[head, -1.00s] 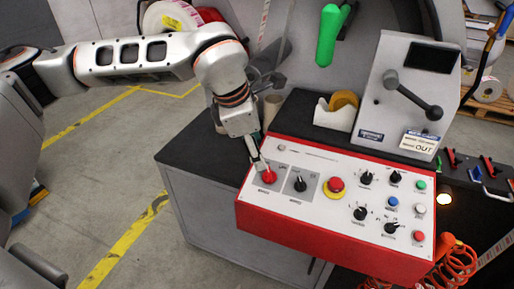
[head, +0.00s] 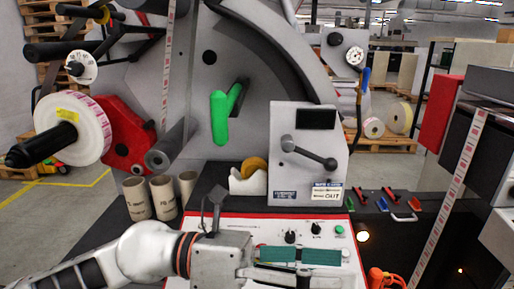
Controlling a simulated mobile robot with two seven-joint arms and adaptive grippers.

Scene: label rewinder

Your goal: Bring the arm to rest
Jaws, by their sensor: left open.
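My left arm (head: 150,250) comes in from the lower left. My left gripper (head: 318,268) points to the right over the red-edged white control panel (head: 225,223), its fingers apart and nothing seen between them. The gripper and wrist hide much of the panel, including its lower part. Black knobs (head: 290,237) and a green button (head: 339,230) show above the fingers. I cannot tell how far the fingers are from the panel. My right gripper is out of view.
A grey lever box (head: 306,165) stands behind the panel. Cardboard cores (head: 163,197) and a tape dispenser (head: 248,178) stand to its left. A label roll (head: 73,130) is at the far left. A lit lamp (head: 362,236) and small tools (head: 390,208) lie right of the panel.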

